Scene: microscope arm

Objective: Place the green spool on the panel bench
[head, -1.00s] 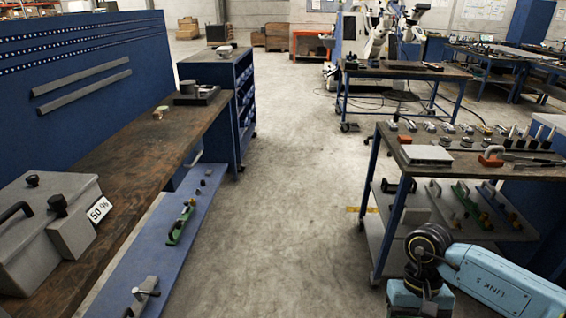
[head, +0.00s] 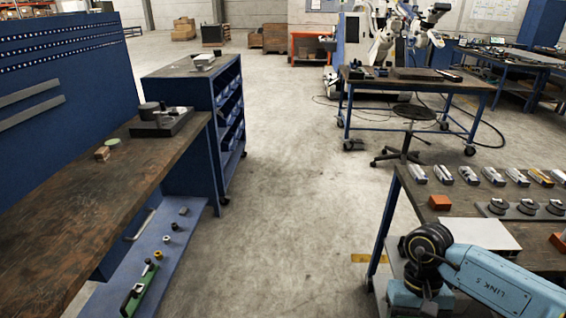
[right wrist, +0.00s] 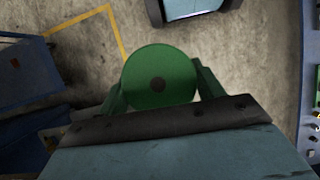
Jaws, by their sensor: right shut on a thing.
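The panel bench (head: 75,205) is the long wooden top at the left, below a blue panel (head: 60,75). My left gripper is not in view.
On the bench are a small green disc (head: 113,142), a wooden block (head: 102,153) and a dark fixture (head: 160,123). A blue shelf unit (head: 200,95) stands beyond. A cart (head: 480,230) with parts is at the right, near my right arm. The middle floor is clear.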

